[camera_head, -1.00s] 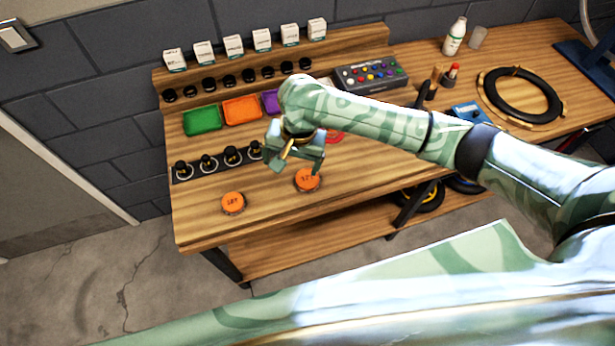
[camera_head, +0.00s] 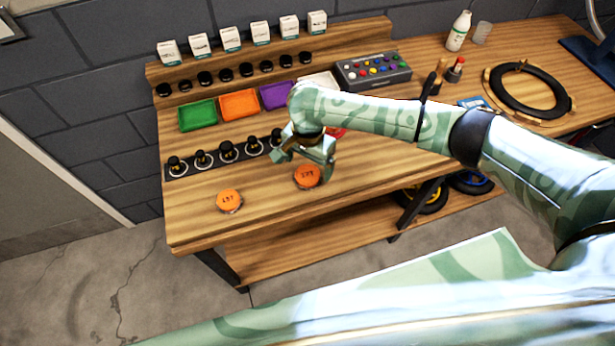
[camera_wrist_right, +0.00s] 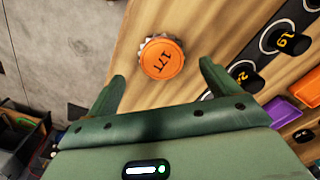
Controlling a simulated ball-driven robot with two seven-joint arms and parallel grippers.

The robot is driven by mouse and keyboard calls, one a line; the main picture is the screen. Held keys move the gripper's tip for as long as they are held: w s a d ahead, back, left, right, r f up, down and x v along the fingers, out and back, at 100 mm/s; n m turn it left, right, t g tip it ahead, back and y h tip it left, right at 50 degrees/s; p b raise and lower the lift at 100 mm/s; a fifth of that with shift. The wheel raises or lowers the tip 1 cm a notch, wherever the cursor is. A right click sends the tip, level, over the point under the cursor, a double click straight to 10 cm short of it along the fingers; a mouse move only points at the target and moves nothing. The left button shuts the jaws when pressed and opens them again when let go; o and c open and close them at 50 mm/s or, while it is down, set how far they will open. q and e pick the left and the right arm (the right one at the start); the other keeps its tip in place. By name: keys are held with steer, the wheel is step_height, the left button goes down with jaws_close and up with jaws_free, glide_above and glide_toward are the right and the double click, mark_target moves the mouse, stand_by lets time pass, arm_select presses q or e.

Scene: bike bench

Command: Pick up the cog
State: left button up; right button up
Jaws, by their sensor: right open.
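An orange-topped cog with a toothed metal rim (camera_head: 307,176) lies flat on the bench's front part. In the right wrist view the same cog (camera_wrist_right: 161,58) shows the marking 17T. A second orange-topped cog (camera_head: 229,200) lies to its left, near the bench's front edge. My right gripper (camera_head: 304,163) is open and empty over the right-hand cog and hides part of it. In the right wrist view the cog appears just beyond and between the spread fingertips (camera_wrist_right: 162,80), apart from both. My left gripper is not in view.
A dark strip of upright black-knobbed pieces (camera_head: 228,150) stands behind the cogs. Green (camera_head: 198,115), orange (camera_head: 240,104) and purple trays lie further back, with a grey button box (camera_head: 372,70) to the right. The bench top around the left cog is clear.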

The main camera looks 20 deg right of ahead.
mark_target(308, 174)
steer(key=f+b, duration=0.1)
steer(key=f, duration=0.1)
steer(key=f+b, duration=0.1)
steer(key=f, duration=0.1)
steer(key=shift+w+f, duration=0.2)
steer(key=shift+f, duration=0.05)
steer(key=shift+r, duration=0.1)
steer(key=c, duration=1.1)
